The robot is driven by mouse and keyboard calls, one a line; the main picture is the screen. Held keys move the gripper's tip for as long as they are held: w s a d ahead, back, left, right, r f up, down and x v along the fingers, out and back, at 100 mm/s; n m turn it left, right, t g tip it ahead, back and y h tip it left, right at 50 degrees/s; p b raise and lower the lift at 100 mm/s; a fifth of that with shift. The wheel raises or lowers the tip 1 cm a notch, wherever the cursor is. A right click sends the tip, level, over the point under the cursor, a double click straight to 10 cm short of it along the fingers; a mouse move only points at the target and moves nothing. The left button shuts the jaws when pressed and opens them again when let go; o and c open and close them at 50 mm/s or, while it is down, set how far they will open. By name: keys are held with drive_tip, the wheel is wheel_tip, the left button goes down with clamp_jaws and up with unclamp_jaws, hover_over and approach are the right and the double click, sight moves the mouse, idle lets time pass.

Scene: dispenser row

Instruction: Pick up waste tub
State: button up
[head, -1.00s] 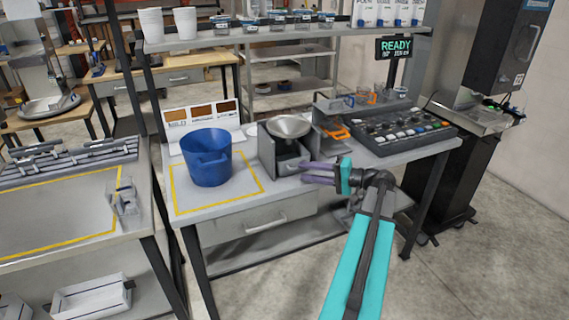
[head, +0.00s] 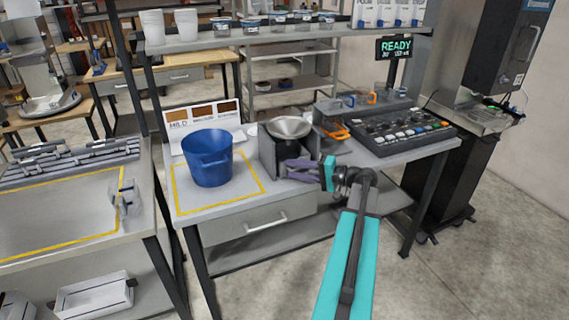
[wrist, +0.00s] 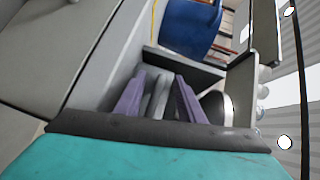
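A grey bay (head: 269,157) stands on the bench with a metal funnel (head: 289,127) above it and a dark part inside. My gripper (head: 289,168) is at the front of this bay, its purple fingers pointing left. In the wrist view my gripper (wrist: 160,88) is open, with a grey bar-like part (wrist: 158,98) between the fingers. Whether the fingers touch it, and whether it is the waste tub's handle, I cannot tell. A blue tub (head: 207,158) stands upright in a yellow outline left of the bay; it also shows in the wrist view (wrist: 190,28).
A button panel (head: 395,128) and orange-handled tools (head: 336,131) lie right of the bay. A drawer (head: 245,222) is below the benchtop. A shelf (head: 290,36) with cups and cartons runs above. The left bench holds a clear jug (head: 126,198). Floor at front is clear.

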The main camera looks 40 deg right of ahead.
idle(0.4)
clamp_jaws()
